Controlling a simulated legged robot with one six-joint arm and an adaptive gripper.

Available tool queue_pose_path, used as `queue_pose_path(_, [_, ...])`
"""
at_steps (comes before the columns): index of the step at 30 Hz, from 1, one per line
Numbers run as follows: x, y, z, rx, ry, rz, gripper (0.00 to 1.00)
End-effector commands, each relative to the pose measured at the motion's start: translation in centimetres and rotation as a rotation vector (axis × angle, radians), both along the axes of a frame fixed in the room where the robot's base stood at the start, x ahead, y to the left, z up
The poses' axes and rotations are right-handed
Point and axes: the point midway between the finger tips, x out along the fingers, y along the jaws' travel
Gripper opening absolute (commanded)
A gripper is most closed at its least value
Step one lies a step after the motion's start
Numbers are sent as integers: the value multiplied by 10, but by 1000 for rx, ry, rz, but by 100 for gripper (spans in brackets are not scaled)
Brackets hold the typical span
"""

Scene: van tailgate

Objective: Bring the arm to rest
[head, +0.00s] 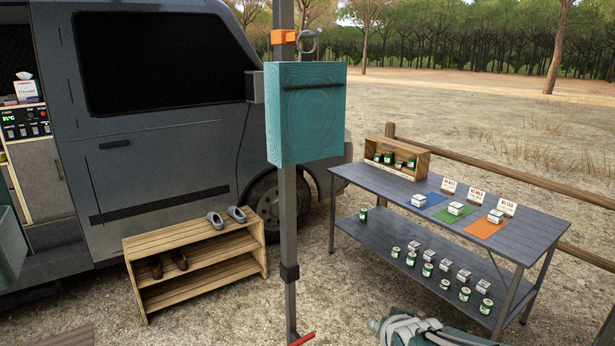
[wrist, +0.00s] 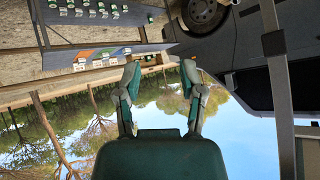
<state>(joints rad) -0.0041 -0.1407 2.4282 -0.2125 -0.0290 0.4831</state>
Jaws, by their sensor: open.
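My gripper (wrist: 160,68) shows in the wrist view with its two fingers spread well apart and nothing between them. The wrist picture is upside down, with sky and trees below and the table and van above. In the head view only a grey and teal part of my arm (head: 430,331) shows at the bottom edge, right of the post. The rest of the arm is cut off by the frame. No held object is visible.
A metal post (head: 288,215) with a teal box (head: 306,112) stands in front of the van (head: 150,170). A slatted shoe rack (head: 195,262) is left of it. A grey two-tier table (head: 380,192) with cans and cartons stands right, before a wooden fence (head: 500,172).

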Motion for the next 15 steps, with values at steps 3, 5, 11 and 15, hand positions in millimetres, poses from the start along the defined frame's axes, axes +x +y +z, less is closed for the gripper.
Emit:
queue_pose_path(3, [-34,-7,22,-59,65,8,51])
queue_pose_path(5, [-53,-9,30,-85,105,18,51])
queue_pose_path(11, [-121,-10,50,-145,239,81,51])
queue_pose_path(15, [-166,-7,58,-168,321,145,51])
